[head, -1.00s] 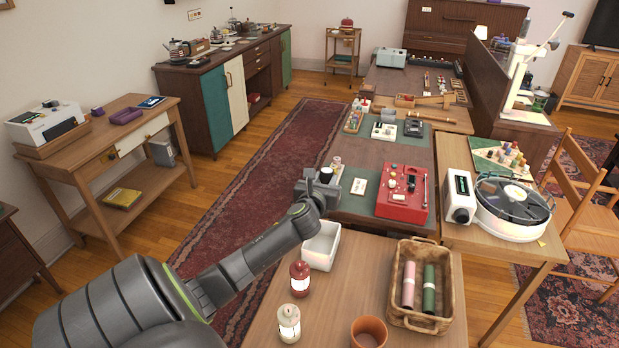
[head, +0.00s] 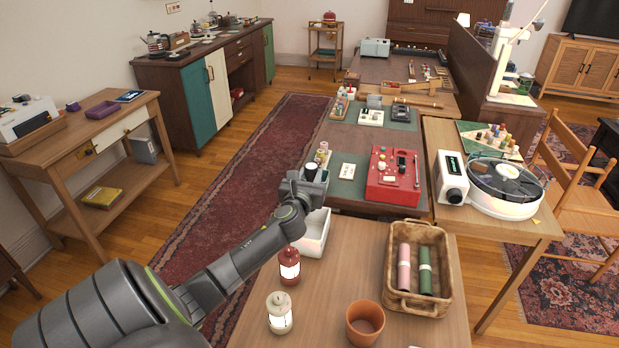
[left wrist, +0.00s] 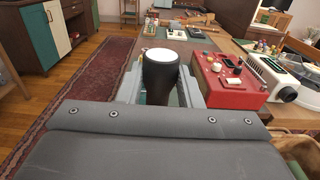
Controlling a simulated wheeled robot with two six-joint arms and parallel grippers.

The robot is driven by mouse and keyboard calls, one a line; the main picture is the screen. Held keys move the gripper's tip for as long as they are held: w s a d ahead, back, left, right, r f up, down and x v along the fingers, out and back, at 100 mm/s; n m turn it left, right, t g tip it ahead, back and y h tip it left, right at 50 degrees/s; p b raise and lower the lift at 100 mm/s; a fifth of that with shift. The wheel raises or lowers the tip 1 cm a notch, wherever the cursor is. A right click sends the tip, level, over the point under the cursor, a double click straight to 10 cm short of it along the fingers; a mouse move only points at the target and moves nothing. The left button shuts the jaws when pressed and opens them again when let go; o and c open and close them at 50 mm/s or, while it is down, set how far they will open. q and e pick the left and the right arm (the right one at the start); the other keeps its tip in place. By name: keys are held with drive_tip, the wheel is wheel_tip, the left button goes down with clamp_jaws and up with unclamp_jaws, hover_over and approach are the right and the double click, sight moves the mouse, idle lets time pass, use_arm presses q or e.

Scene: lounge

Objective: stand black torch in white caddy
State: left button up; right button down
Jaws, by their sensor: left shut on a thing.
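The black torch (left wrist: 160,80) stands upright in the left wrist view, its pale round end facing up. My left gripper (left wrist: 160,98) is shut on it, one finger at each side. In the head view the gripper (head: 307,184) shows just beyond the white caddy (head: 318,240), with the dark torch top (head: 311,170) at its tip. The caddy is an open white box near the far left edge of the near wooden table, partly hidden by my left arm. The torch is outside the caddy. My right gripper is not in view.
A red lantern (head: 289,266) and a cream lantern (head: 280,313) stand near the caddy. A terracotta pot (head: 365,322) and a wicker basket (head: 445,290) with pink and green rolls are to the right. A red device (head: 394,180) lies beyond; bare tabletop (head: 345,260) is between caddy and basket.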

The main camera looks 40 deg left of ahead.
use_arm(q)
drive_tip(key=shift+f+b, duration=1.65)
wheel_tip(320, 180, down, 6)
drive_tip(key=b, duration=0.4)
drive_tip(key=shift+f, duration=0.15)
drive_tip(key=o, duration=1.2)
drive_tip(key=shift+o, duration=0.2)
drive_tip(key=v, duration=1.7)
drive_tip(key=shift+s, duration=0.25)
drive_tip(key=shift+d, duration=0.1)
